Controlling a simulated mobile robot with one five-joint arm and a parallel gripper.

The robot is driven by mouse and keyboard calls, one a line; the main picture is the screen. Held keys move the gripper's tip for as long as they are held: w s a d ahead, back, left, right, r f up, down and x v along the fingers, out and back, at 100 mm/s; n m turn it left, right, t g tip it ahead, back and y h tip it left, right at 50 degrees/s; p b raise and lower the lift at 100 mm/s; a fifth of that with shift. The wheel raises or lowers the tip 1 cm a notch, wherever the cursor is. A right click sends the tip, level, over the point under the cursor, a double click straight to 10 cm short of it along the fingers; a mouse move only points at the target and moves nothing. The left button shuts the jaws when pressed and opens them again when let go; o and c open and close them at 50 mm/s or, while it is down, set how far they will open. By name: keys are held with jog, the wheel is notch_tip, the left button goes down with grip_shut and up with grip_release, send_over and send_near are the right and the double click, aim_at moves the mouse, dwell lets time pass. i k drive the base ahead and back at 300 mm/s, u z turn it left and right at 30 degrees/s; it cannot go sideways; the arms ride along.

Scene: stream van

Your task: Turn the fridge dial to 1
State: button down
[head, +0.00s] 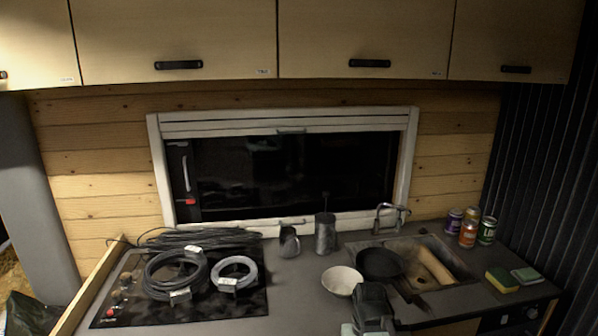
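A small round knob (532,313) shows on the dark front panel below the counter's right end, and it may be the fridge dial. It is too small and dark for me to read any number or its setting. A dark and grey-green part of my arm, with my gripper (372,318), shows at the bottom middle, in front of the counter and left of the knob, apart from it. Its fingers cannot be made out, so I cannot tell if it is open or shut.
The counter holds a hob (245,303) with coiled cables (176,275), a white bowl (342,281), a dark pan (380,263) over the sink (445,250), several cans (468,234) and two sponges (502,280). Cupboards (365,40) hang above the window (290,172).

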aim_at(532, 314)
jog(key=z, duration=1.45)
jog(key=k, duration=0.5)
jog(key=u, duration=0.35)
jog(key=i, duration=1.2)
jog(key=z, duration=0.45)
